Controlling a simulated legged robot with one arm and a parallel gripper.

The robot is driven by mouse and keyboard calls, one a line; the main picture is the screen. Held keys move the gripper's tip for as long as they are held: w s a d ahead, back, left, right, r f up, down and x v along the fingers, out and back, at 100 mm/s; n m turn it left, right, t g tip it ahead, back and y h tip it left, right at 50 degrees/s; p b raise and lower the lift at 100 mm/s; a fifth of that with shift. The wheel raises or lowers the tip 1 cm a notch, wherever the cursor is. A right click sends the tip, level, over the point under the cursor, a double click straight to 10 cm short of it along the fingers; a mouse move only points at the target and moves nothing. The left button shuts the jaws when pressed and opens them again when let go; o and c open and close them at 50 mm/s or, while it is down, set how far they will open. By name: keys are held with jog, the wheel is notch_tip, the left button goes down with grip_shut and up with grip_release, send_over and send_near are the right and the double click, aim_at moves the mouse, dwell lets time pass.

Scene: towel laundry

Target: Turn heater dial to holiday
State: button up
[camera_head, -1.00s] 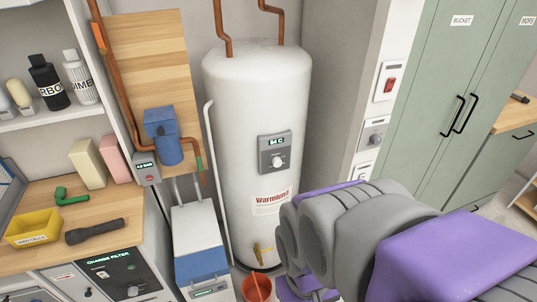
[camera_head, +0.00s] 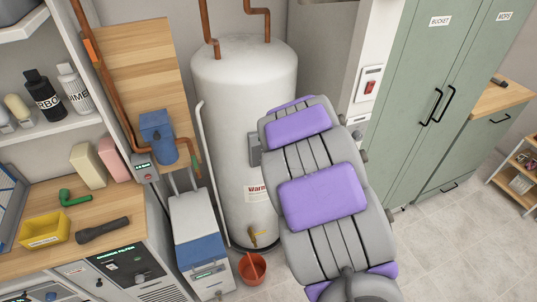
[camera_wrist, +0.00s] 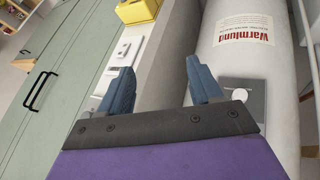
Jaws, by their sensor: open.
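The water heater (camera_head: 235,85) is a tall white cylinder standing against the back wall. In the head view its grey dial panel (camera_head: 254,150) is almost wholly hidden behind my arm, with only its left edge showing. In the wrist view the grey panel (camera_wrist: 256,104) shows just right of my right fingertip, below the red Warmlund label (camera_wrist: 243,29), with a pale round knob on it. My gripper (camera_wrist: 158,78) is open and empty, its two blue fingers apart. I see no contact with the knob. The dial's setting cannot be read.
A wall strip with a red switch (camera_head: 370,84) stands right of the heater, beside green cabinets (camera_head: 400,100). A blue and white box (camera_head: 198,225) and a red bucket (camera_head: 252,268) stand at the heater's foot.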

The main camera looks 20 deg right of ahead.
jog(key=w+d+f+n+t+y+p, duration=0.15)
jog(key=w+d+f+t+p, duration=0.3)
jog(key=w+f+p, duration=0.45)
jog(key=s+a+m+t+y+p, duration=0.3)
jog(key=a+t+p, duration=0.45)
jog(key=a, duration=0.75)
jog(key=w+d+n+t+b, duration=0.1)
jog(key=w+b, duration=0.1)
jog(key=w, duration=1.4)
jog(key=shift+w+d+f+b, duration=0.2)
jog(key=shift+w+f+b, duration=0.1)
jog(key=shift+w+f, duration=0.1)
jog(key=shift+n, duration=0.25)
jog(key=c, duration=1)
